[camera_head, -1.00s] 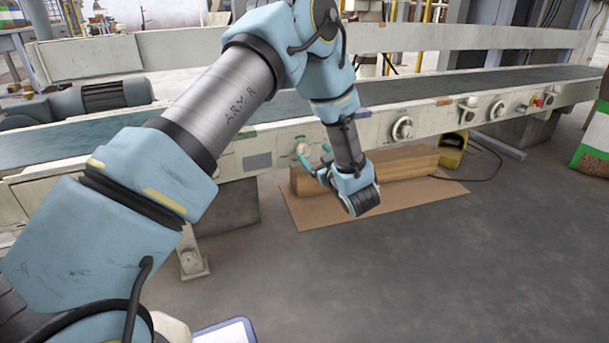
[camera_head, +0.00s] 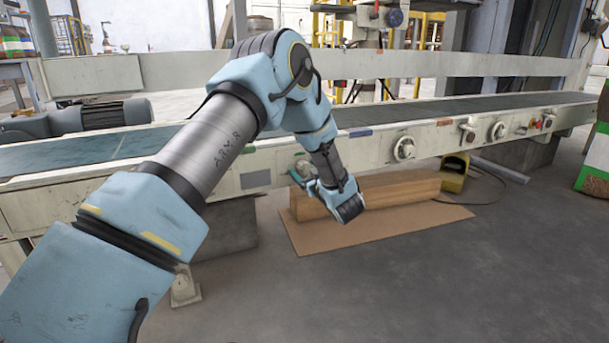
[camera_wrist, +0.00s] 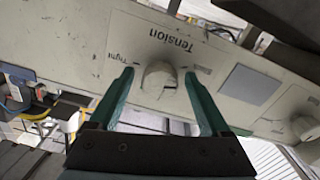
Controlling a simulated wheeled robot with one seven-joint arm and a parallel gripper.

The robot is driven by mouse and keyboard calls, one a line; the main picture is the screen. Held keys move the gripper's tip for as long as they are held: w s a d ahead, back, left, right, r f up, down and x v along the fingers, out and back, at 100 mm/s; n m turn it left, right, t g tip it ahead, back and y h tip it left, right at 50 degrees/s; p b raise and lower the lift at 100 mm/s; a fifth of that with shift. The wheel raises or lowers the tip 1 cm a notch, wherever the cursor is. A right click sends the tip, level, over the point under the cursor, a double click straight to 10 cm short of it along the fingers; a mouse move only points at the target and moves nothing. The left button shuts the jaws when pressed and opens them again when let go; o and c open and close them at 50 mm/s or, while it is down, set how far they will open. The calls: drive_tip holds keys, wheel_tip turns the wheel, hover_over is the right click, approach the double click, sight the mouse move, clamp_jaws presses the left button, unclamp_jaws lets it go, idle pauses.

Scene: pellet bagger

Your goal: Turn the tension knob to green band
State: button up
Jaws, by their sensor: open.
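The tension knob (camera_wrist: 159,80) is a pale, rounded knob on the cream panel, below the upside-down word "Tension" in the wrist view. My gripper (camera_wrist: 158,74) is open, with one teal finger on each side of the knob. Whether either finger touches it I cannot tell; small gaps seem to show. In the head view my gripper (camera_head: 296,180) is at the front of the conveyor's side rail, and the knob (camera_head: 303,165) is partly hidden behind it. A "Tight" label shows left of the knob in the wrist view. I cannot make out a green band there.
Other round knobs (camera_head: 404,148) sit further right on the conveyor rail (camera_head: 350,155). The grey floor in front is clear.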

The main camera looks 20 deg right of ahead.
drive_tip(key=shift+w, duration=0.2)
clamp_jaws()
idle(0.6)
